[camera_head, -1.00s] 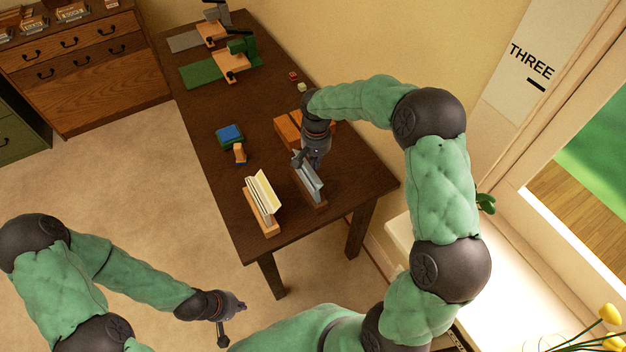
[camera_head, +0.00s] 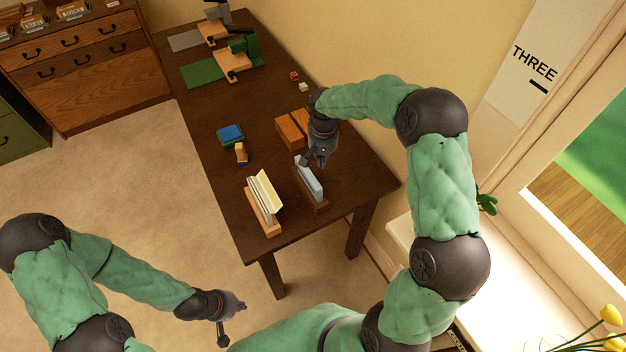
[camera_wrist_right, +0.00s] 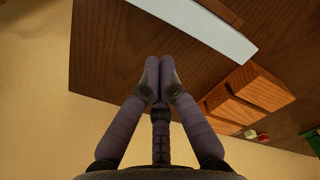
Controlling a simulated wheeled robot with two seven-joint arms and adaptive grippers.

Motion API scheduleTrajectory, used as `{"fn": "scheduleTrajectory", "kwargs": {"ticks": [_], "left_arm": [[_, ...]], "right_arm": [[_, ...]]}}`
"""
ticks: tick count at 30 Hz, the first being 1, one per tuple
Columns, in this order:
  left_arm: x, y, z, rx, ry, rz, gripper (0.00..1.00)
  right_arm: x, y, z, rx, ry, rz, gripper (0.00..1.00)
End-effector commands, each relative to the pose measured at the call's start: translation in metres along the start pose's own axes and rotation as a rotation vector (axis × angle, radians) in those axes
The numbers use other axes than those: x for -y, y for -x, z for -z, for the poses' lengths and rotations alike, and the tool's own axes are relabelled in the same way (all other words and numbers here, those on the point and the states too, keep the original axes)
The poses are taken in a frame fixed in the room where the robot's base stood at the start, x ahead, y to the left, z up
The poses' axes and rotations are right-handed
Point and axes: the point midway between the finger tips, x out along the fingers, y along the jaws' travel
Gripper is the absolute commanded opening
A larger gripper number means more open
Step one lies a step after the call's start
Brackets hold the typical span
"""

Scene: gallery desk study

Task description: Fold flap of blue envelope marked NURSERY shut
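The pale blue envelope (camera_head: 311,184) stands upright in a wooden holder (camera_head: 320,206) near the front right of the desk. No NURSERY marking can be read, and I cannot tell how its flap lies. In the right wrist view a pale blue-white edge (camera_wrist_right: 205,27), likely the envelope, lies beyond the fingertips. My right gripper (camera_head: 318,160) is beside the envelope's top far end; its fingers (camera_wrist_right: 160,68) are together with nothing between them. Contact with the envelope cannot be made out. My left gripper (camera_head: 224,332) hangs off the desk, over the floor; its fingers are unclear.
Cream envelopes or cards (camera_head: 264,190) stand in a second wooden holder to the left. A blue-topped green block (camera_head: 230,134) and a small wooden stamp-like piece (camera_head: 241,153) lie behind. A wooden box (camera_head: 292,131) is near my right wrist.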

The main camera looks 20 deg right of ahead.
Motion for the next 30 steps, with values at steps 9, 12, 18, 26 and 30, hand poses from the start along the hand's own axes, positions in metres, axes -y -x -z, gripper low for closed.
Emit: {"fn": "scheduleTrajectory", "kwargs": {"ticks": [9,12,18,26,30], "left_arm": [[0.0,0.001,0.0,0.0,0.0,0.0,0.0],[0.0,0.001,0.0,0.0,0.0,0.0,0.0],[-0.001,0.002,0.0,0.0,0.0,0.0,0.0],[-0.004,0.012,0.0,0.0,0.0,0.0,0.0],[-0.007,0.018,-0.001,0.0,0.0,0.0,0.0]], "right_arm": [[-0.008,-0.001,0.004,0.0,0.0,0.0,0.0],[-0.007,-0.001,0.004,0.0,0.0,0.0,0.0],[-0.007,0.001,0.004,0.0,0.0,0.0,0.0],[-0.007,0.017,0.004,-0.001,0.0,0.0,0.0],[-0.007,0.026,0.004,-0.001,0.0,0.0,0.0]]}}
